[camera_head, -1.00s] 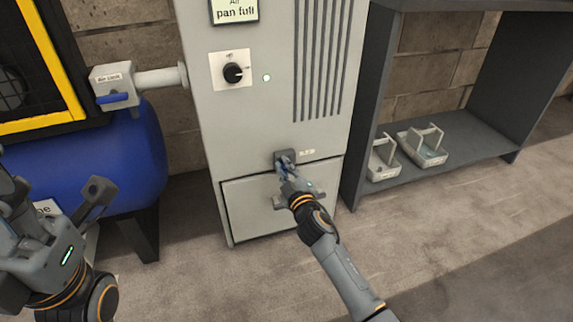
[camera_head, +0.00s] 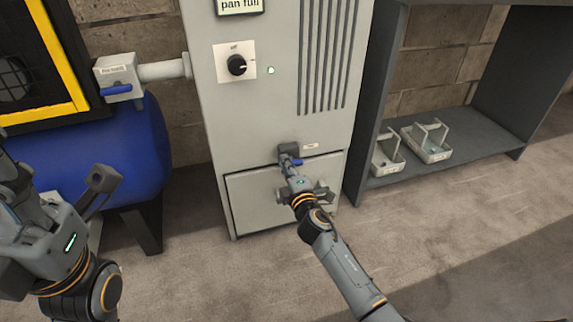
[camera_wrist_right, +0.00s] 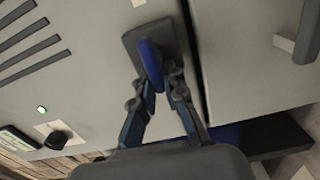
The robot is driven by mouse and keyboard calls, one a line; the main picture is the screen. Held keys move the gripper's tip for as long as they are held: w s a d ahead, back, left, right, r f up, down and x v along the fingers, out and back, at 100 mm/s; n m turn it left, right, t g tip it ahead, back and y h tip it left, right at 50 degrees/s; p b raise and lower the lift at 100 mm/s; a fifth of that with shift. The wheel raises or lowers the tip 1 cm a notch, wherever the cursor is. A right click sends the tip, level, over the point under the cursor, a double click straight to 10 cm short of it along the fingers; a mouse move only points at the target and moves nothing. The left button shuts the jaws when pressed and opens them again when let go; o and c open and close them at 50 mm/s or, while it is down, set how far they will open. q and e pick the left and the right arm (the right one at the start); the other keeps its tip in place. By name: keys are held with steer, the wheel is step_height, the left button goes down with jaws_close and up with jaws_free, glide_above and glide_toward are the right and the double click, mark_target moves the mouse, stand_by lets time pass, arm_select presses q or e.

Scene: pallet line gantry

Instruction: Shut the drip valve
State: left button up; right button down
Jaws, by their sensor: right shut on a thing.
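The drip valve (camera_head: 287,150) is a small dark grey block on the cabinet front, just above the lower panel. Its blue lever (camera_head: 299,162) shows at the block's lower right, partly hidden by my right gripper. In the right wrist view the blue lever (camera_wrist_right: 150,62) stands out from the grey valve plate (camera_wrist_right: 183,45). My right gripper (camera_head: 293,168) is shut on the lever; its two fingers (camera_wrist_right: 162,84) close around the lever's end. My left gripper (camera_head: 62,190) is apart from the valve at the left, with its fingers spread and empty.
The grey cabinet (camera_head: 260,115) carries a black knob (camera_head: 237,65) and a small lit lamp (camera_head: 271,70). A dark shelf (camera_head: 450,150) at right holds two trays. The floor in front is clear.

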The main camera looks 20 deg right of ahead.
steer(key=shift+f+n, duration=0.1)
steer(key=shift+n, duration=0.2)
steer(key=c, duration=1.4)
jaws_free()
steer(key=shift+s, duration=0.1)
steer(key=s, duration=1.1)
steer(key=shift+s+d, duration=0.15)
steer(key=shift+s, duration=0.25)
